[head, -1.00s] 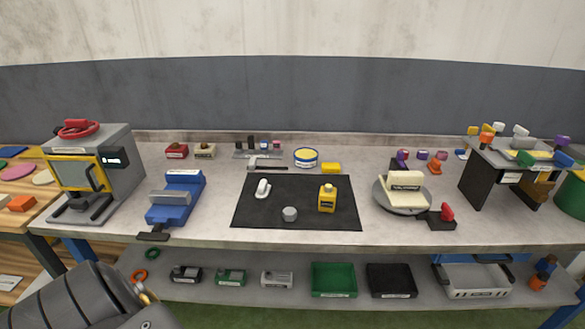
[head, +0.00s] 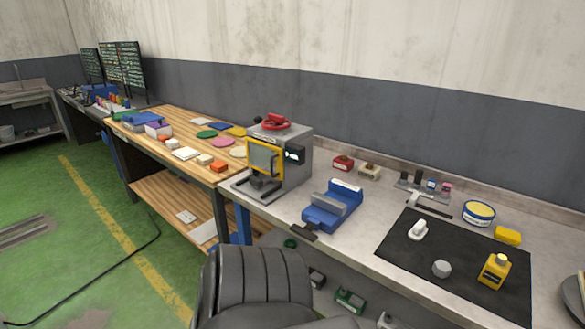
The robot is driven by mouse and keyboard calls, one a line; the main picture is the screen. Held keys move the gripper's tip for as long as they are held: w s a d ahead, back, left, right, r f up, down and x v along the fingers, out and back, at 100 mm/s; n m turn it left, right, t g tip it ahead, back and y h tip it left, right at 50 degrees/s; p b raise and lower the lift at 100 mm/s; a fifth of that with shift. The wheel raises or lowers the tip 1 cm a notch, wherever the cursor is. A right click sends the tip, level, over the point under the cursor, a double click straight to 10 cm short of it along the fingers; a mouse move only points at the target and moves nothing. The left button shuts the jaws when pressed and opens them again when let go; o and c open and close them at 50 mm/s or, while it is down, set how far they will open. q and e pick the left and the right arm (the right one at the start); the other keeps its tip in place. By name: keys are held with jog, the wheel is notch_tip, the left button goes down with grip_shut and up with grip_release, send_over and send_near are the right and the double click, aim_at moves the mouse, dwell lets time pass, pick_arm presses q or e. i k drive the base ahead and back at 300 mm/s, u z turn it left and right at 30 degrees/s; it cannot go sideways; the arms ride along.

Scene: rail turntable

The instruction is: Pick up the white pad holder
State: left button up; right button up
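A small white rounded piece with a raised grip (head: 418,230) lies on the black mat (head: 400,257) on the grey workbench; it may be the white pad holder, but no label is readable. It stands apart from the grey hexagonal piece (head: 441,268) and the yellow bottle (head: 494,271) on the same mat. Other white pieces, including a white block (head: 186,153), lie on the wooden bench to the left.
A blue vise (head: 333,206) and a grey machine with a yellow-framed door (head: 292,155) stand left of the mat.

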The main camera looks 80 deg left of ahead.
aim_at(419, 230)
jog(key=u, duration=1.5)
